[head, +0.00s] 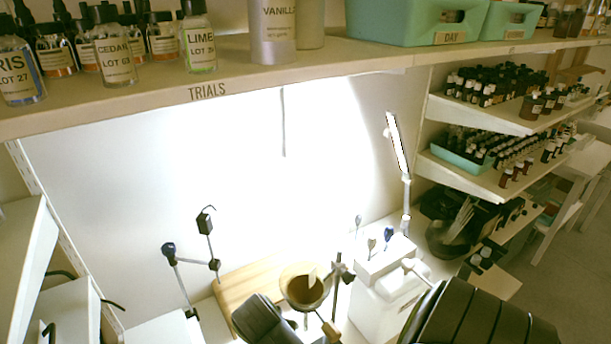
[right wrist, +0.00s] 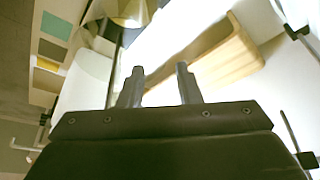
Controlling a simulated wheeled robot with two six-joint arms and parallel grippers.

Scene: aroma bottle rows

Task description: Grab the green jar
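I see no plainly green jar in either view. A clear bottle labelled LIME (head: 199,42), with a green tint near its base, stands on the top shelf at the upper left in the head view. My right gripper (right wrist: 158,84) shows in the right wrist view, its two fingers apart with nothing between them. It points toward a wooden board and a funnel stand, away from the bottles. Dark parts of my arms show at the bottom of the head view, but no fingertips show there. My left gripper is not in view.
The top shelf (head: 330,59) also holds a CEDAR bottle (head: 114,47), a VANILLA canister (head: 272,30) and a green tray (head: 405,20). Below are a wooden board (head: 232,288), a funnel (head: 304,286) and a lamp (head: 397,143). Side shelves (head: 470,112) hold several dark bottles.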

